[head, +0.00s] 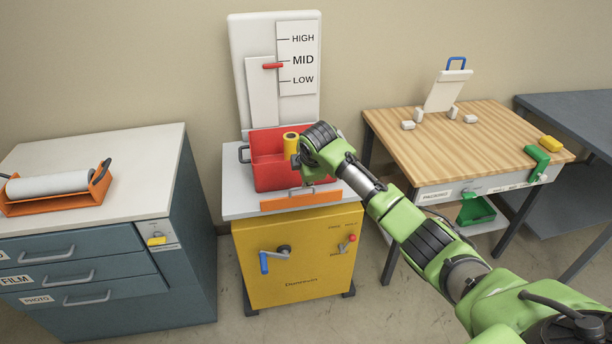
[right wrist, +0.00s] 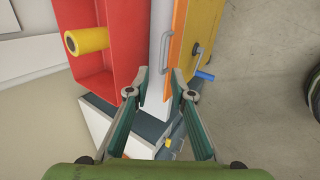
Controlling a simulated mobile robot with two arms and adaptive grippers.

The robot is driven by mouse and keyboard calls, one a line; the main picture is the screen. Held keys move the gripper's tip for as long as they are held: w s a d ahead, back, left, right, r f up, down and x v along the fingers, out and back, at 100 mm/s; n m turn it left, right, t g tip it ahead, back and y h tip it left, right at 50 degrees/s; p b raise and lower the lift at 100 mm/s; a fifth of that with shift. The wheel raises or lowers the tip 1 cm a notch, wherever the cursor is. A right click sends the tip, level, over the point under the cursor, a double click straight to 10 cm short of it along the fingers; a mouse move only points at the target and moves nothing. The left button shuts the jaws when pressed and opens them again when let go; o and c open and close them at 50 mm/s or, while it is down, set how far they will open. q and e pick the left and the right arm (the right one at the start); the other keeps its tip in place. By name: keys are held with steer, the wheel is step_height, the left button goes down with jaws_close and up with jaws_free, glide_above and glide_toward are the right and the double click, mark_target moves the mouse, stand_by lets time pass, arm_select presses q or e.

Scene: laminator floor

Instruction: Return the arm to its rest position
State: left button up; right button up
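My right arm (head: 400,215) reaches in from the lower right of the head view, its wrist (head: 322,140) over the right side of a red bin (head: 268,180). In the right wrist view my right gripper (right wrist: 160,88) has its two fingers apart, with nothing between them. A yellow roll (head: 291,143) stands in the red bin; in the right wrist view the roll (right wrist: 87,40) is apart from the fingers. In the head view the wrist hides part of the bin, and the fingertips are hard to make out. My left gripper is not in view.
The bin stands on a yellow machine (head: 300,262) with an orange front bar (head: 300,199), a blue-handled crank (head: 273,257) and a HIGH/MID/LOW lever panel (head: 273,95). A wooden table (head: 440,145) is at right, partly behind my arm. A drawer cabinet (head: 130,190) is at left.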

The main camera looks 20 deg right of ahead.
steer(key=shift+s+a+r, duration=0.1)
steer(key=shift+s+r, duration=0.2)
steer(key=shift+r, duration=0.15)
steer(key=s+a+f+m+g+b, duration=0.1)
steer(key=s+f+m, duration=0.1)
steer(key=s+f, duration=0.8)
steer(key=s+a+f+m+g+b, duration=0.1)
steer(key=s+f+m, duration=0.3)
steer(key=f, duration=1.3)
steer(key=s+f+m+g, duration=0.1)
steer(key=s+f, duration=0.7)
steer(key=f, duration=0.5)
steer(key=s+a+f+m, duration=0.2)
steer(key=s+f, duration=0.4)
steer(key=s, duration=0.7)
steer(key=s+a+f+m+g+y+b, duration=0.1)
steer(key=s+f, duration=0.5)
steer(key=s, duration=0.8)
steer(key=s+a+f+m+g+b, duration=0.1)
steer(key=s+a+f+m, duration=0.2)
steer(key=s, duration=1.1)
step_height(320, 180, down, 3)
steer(key=shift+s+a+f+y, duration=0.15)
steer(key=shift+s+a+y, duration=0.1)
steer(key=shift+y, duration=0.05)
